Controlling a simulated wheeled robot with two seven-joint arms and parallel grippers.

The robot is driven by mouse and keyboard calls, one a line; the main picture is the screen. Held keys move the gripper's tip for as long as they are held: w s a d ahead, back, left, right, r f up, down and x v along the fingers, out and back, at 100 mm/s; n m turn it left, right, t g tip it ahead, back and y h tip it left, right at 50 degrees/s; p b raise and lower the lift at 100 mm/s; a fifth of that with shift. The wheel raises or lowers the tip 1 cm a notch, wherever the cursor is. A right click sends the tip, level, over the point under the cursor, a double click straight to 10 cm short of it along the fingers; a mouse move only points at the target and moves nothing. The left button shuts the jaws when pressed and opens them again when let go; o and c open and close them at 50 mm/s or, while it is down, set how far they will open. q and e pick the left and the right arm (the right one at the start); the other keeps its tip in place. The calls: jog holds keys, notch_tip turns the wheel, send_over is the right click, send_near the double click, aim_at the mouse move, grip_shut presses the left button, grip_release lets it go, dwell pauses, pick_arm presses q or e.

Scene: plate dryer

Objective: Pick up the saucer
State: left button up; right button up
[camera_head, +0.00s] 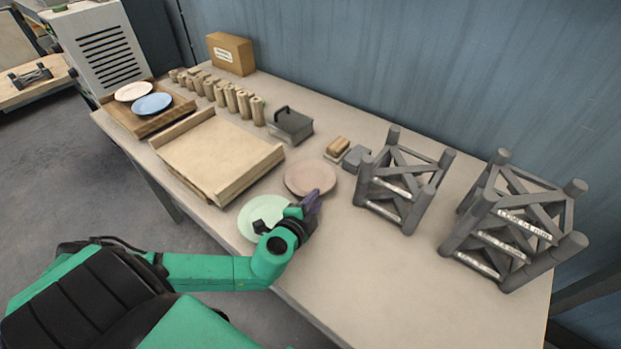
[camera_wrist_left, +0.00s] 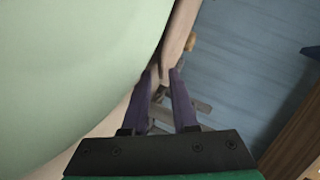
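A pale green plate (camera_head: 250,219) and a pinkish plate (camera_head: 308,176) lie flat near the front edge of the table; I cannot tell which is the saucer. My left gripper (camera_head: 314,196) is at the pinkish plate's near edge, with my wrist over the green plate's right side. In the left wrist view, the green plate (camera_wrist_left: 70,70) fills the left side, close to the camera. The purple fingers (camera_wrist_left: 163,72) are apart there, and a pinkish edge shows beyond their tips. I cannot tell whether they touch it. My right gripper is not in view.
A white plate (camera_head: 133,91) and a blue plate (camera_head: 152,104) lie on a wooden tray at the far left. A shallow wooden box (camera_head: 215,152) stands left of the plates. Two grey racks (camera_head: 404,187) (camera_head: 515,225) stand right. The front table between is clear.

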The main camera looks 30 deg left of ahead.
aim_at(310, 181)
pick_arm(q)
jog(key=shift+x, duration=1.45)
jog(key=shift+r, duration=0.1)
grip_shut()
